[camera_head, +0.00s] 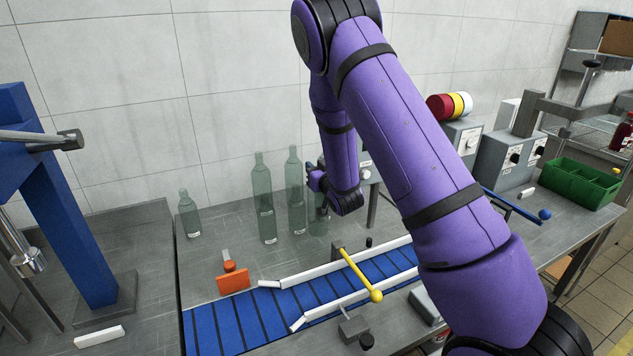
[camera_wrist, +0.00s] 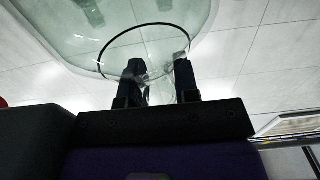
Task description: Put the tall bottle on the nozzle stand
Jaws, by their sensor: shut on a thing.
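My gripper (camera_head: 318,182) is at the back of the bench, right of the glass bottles. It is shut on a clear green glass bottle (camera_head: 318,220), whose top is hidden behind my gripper. In the wrist view the fingers (camera_wrist: 158,82) close around the neck of this glass bottle (camera_wrist: 80,38). I cannot tell whether its base touches the bench. Two tall glass bottles, one front left (camera_head: 265,205) and one behind (camera_head: 293,185), stand upright beside it. A blue column (camera_head: 75,215) with a metal nozzle (camera_head: 28,262) is at far left; I cannot tell if it is the nozzle stand.
A short glass bottle (camera_head: 189,215) stands left of the tall ones. A blue conveyor (camera_head: 225,325) with white rails and a yellow lever (camera_head: 360,275) crosses the front. An orange block (camera_head: 233,280) sits at its left. Grey machines (camera_head: 500,160) and a green crate (camera_head: 595,197) are at right.

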